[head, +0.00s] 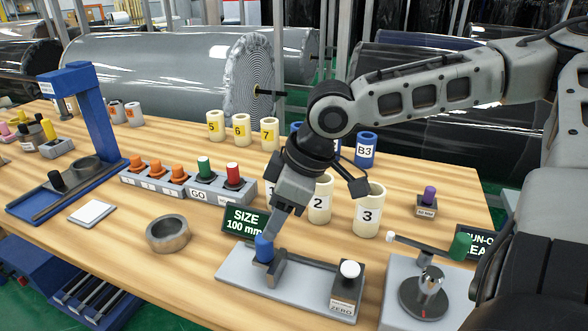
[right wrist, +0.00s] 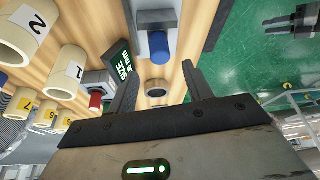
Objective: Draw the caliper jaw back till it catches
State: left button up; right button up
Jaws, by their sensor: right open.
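The caliper (head: 270,285) is a grey plate on the table. A blue knob (head: 264,249) stands on the jaw at its left, and a block marked ZERO with a white knob stands at its right end. The blue knob also shows in the right wrist view (right wrist: 158,45). My right gripper (head: 316,206) is open and empty, tilted down over the caliper. One finger is close to the blue knob; I cannot tell if it touches. A dark forked shape (right wrist: 287,22) beyond the table edge looks like my left gripper, too small to read.
A SIZE 100 mm sign (head: 245,220) stands behind the caliper, with numbered cream rolls behind, including roll 3 (head: 368,212). A metal ring (head: 168,234) lies to the left. A grey stand with a dial (head: 424,292) is to the right. Bare wood lies left of the caliper.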

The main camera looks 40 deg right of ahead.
jog(key=p+v, duration=0.1)
jog(key=v, duration=0.6)
jog(key=shift+r, duration=0.35)
jog(key=shift+s, duration=0.1)
